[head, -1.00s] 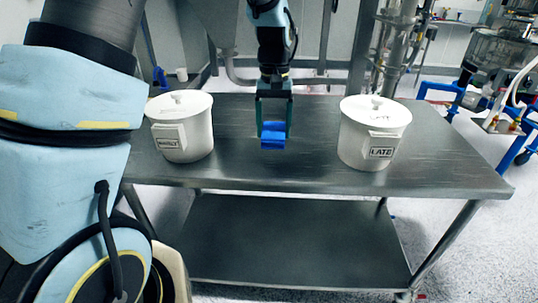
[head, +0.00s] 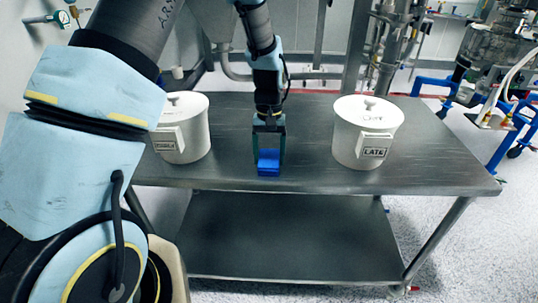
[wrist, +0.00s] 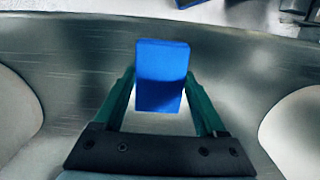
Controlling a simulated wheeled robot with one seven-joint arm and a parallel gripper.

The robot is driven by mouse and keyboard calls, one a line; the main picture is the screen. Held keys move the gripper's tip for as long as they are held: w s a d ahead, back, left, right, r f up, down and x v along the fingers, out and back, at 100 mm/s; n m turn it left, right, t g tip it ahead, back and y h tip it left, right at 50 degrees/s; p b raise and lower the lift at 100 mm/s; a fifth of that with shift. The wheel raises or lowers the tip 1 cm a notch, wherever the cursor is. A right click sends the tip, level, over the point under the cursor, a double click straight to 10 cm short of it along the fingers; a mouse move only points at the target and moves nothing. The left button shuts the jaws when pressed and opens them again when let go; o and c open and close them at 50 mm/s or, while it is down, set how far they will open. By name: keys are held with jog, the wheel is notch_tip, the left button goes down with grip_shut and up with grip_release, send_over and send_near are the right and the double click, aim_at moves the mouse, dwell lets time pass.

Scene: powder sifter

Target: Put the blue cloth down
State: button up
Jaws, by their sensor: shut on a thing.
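The blue cloth (head: 268,168) is a small folded block between the fingers of my gripper (head: 268,150). It is at the front middle of the steel table (head: 300,170), between two white pots. In the wrist view the cloth (wrist: 161,75) sits between the two green fingers of my gripper (wrist: 162,100), which are shut on it. The cloth is low over the tabletop near the front edge; I cannot tell whether it touches the surface.
A white lidded pot (head: 184,130) stands to the left and another, labelled "LATE" (head: 366,135), to the right. The tabletop between them is clear apart from my gripper. A lower shelf (head: 290,235) is empty. Blue-framed equipment (head: 450,90) stands at the right.

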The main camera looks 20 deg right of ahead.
aim_at(269, 154)
jog(key=o, duration=1.4)
jog(key=shift+f, duration=0.1)
notch_tip(269, 154, up, 12)
jog(key=w+b, duration=0.1)
jog(key=b, duration=0.3)
jog(key=w+a+n+t, duration=0.1)
jog(key=w+a+n, duration=0.1)
jog(key=a, duration=1.2)
jog(key=s+a+f+n+t, duration=0.1)
jog(key=s+a, duration=0.2)
jog(key=a, duration=0.5)
jog(key=s+a+f, duration=0.1)
jog(key=s+a, duration=0.3)
jog(key=a, duration=0.4)
jog(key=shift+n+t+h, duration=0.4)
jog(key=shift+a, duration=0.1)
